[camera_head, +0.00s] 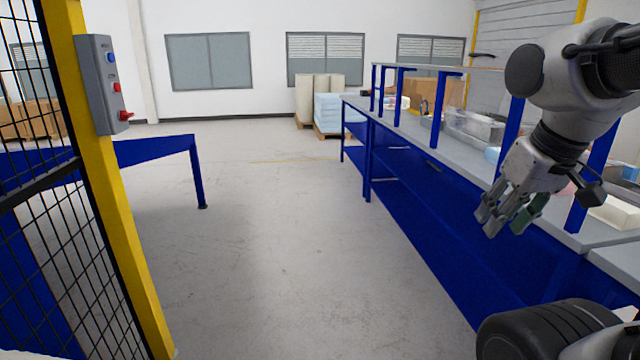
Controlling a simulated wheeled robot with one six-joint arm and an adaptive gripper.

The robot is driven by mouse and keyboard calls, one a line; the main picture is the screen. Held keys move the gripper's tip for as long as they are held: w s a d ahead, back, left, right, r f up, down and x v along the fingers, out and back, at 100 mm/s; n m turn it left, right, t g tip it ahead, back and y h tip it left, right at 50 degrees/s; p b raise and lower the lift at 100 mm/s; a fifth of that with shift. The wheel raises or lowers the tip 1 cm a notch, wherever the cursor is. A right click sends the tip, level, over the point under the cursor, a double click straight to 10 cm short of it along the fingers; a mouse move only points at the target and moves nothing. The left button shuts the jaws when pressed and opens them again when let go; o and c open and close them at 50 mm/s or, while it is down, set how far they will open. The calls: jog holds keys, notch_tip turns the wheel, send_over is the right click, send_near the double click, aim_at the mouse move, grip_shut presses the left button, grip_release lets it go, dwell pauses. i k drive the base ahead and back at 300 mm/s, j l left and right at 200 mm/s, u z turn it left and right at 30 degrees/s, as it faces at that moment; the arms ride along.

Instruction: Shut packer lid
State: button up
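My gripper (509,217) hangs from my arm at the right of the view, pointing down, in front of the workbench's near part. Its fingers are spread apart with nothing clearly held between them. A greenish patch shows at the right finger. No packer or packer lid can be made out for certain. A clear, box-like item (472,127) lies on the workbench (425,142) behind the gripper, but I cannot tell whether it belongs to the packer. My arm hides part of the bench.
The long blue workbench with shelf posts runs along the right. A yellow post (112,200) with a button box (103,85) and black mesh fence (40,190) stands at left. A blue table (150,150) is behind it. Pallet stacks (335,112) stand far back. The middle floor is clear.

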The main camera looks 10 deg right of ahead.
aim_at(482, 118)
jog(key=i+l+u, duration=0.1)
jog(key=i, duration=1.85)
jog(key=i+z, duration=0.1)
jog(key=z, duration=0.3)
jog(key=i+j+z, duration=0.1)
jog(key=z, duration=0.7)
jog(key=i+j+z, duration=0.1)
jog(key=z, duration=0.35)
jog(key=j, duration=0.1)
